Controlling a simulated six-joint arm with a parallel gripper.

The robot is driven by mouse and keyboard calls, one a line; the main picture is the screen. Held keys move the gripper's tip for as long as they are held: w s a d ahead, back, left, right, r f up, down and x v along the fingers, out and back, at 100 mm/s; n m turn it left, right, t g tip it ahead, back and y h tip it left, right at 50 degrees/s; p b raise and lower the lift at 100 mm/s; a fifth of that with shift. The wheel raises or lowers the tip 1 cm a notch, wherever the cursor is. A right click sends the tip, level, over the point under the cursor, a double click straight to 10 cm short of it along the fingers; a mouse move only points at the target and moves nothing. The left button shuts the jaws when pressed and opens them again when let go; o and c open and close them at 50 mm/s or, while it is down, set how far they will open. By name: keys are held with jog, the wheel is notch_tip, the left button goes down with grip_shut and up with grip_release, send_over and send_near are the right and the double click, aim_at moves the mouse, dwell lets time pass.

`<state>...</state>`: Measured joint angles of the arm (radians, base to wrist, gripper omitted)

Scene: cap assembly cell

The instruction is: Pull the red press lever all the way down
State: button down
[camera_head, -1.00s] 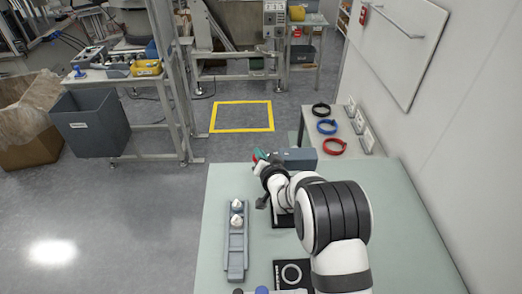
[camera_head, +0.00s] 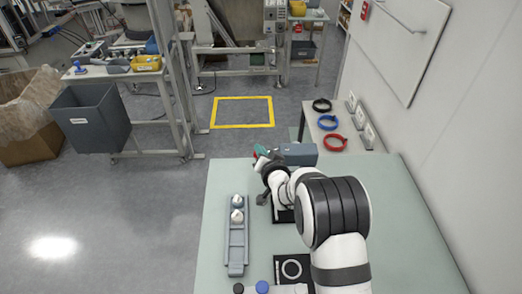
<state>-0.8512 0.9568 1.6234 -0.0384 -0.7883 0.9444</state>
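My gripper (camera_head: 264,159) is at the far side of the pale green table, beside a grey-blue block (camera_head: 298,154) that appears to be part of the press. A small red part (camera_head: 255,155), which may be the lever's end, shows at the gripper's tip beside a teal part (camera_head: 262,150). The rest of the lever is hidden by my wrist and arm. The fingers are too small and covered to tell whether they are open or shut, or whether they touch the red part.
A grey tray (camera_head: 236,255) with white cone-shaped parts (camera_head: 237,208) lies left of my arm. A black plate with a white ring (camera_head: 291,269) and a blue cap (camera_head: 262,287) are near the front. Black, blue and red rings (camera_head: 333,142) lie on a side bench.

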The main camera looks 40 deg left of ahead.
jog(key=shift+f, duration=0.1)
jog(key=s+d+r, duration=0.5)
jog(key=d+r, duration=0.2)
jog(key=r, duration=0.1)
dwell(0.4)
